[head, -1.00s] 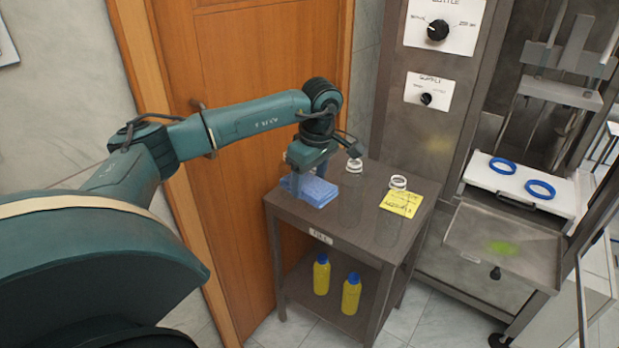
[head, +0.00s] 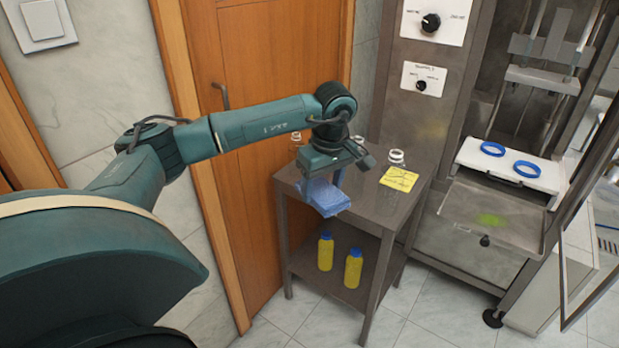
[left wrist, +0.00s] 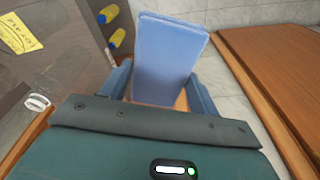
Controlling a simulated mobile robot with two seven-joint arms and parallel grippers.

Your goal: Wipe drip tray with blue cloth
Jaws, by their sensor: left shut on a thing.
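The blue cloth (head: 326,197) is folded and hangs from my left gripper (head: 333,178) near the front edge of the side table. In the left wrist view the cloth (left wrist: 168,58) stands between the two fingers of the gripper (left wrist: 165,90), which is shut on it. The drip tray (head: 460,212) is the metal tray at the right, in the lower part of the machine, with a green-yellow spill (head: 492,220) on it. My right gripper is not in view.
The side table (head: 364,218) carries clear bottles with white necks and a yellow note (head: 398,179). Two yellow bottles with blue caps (head: 325,252) stand on its lower shelf. A white plate (head: 508,168) with two blue rings lies above the tray. A glass door (head: 590,250) stands open at right.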

